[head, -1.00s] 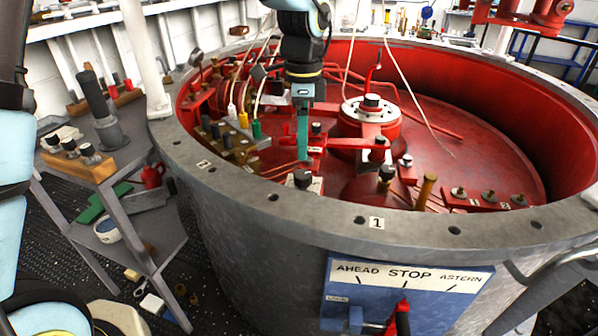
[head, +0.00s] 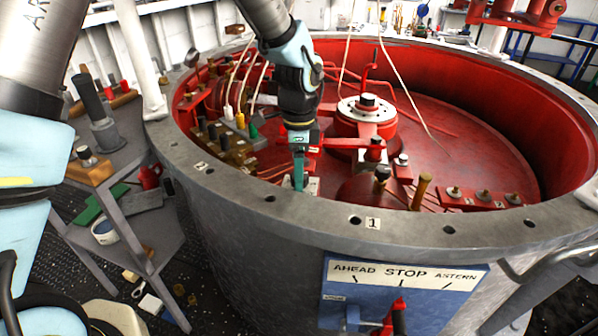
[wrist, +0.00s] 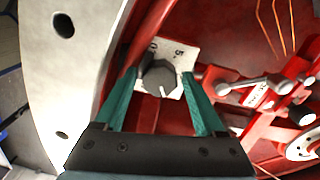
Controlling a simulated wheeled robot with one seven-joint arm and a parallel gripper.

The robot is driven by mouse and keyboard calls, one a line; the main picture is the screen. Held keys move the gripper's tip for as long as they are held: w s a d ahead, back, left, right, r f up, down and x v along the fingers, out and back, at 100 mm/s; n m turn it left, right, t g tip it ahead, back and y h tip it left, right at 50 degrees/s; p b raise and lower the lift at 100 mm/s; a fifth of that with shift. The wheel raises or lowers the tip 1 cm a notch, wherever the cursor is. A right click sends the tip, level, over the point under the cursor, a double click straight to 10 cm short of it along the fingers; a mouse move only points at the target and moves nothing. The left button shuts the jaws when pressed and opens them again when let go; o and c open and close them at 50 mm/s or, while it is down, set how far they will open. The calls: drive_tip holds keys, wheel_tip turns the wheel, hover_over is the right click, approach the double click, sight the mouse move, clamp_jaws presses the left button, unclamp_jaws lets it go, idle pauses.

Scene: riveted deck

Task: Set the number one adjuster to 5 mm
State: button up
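The adjuster is a dark round knob (wrist: 157,76) on a white plate (wrist: 188,57) in the wrist view. The plate carries a "0" at its upper left and a "5" at its upper right. A short white line on the knob shows at its lower edge, towards my gripper's base. My gripper (wrist: 159,82) is open, its green fingers on either side of the knob, with a gap apparent on both sides. In the head view my gripper (head: 299,186) is down at the near inside of the drum, over the white plate (head: 314,184); the knob is hidden there.
The grey drum rim (head: 285,215) curves close by, with bolt holes and a "1" label (head: 373,223). A lever linkage (wrist: 250,90) lies right of the knob in the wrist view. Brass blocks with cabled plugs (head: 235,145) stand left of the gripper.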

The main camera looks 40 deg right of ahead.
clamp_jaws()
idle(0.3)
drive_tip(key=shift+n, duration=0.3)
drive_tip(key=n, duration=1.1)
drive_tip(key=shift+n, duration=0.4)
drive_tip(key=n+p, duration=0.1)
drive_tip(key=n, duration=0.5)
drive_tip(key=shift+r+p, duration=0.1)
drive_tip(key=shift+p, duration=0.2)
drive_tip(key=n+p, duration=0.1)
drive_tip(key=n, duration=0.4)
drive_tip(key=shift+s+p, duration=0.1)
drive_tip(key=shift+p, duration=0.25)
drive_tip(key=shift+n, duration=0.3)
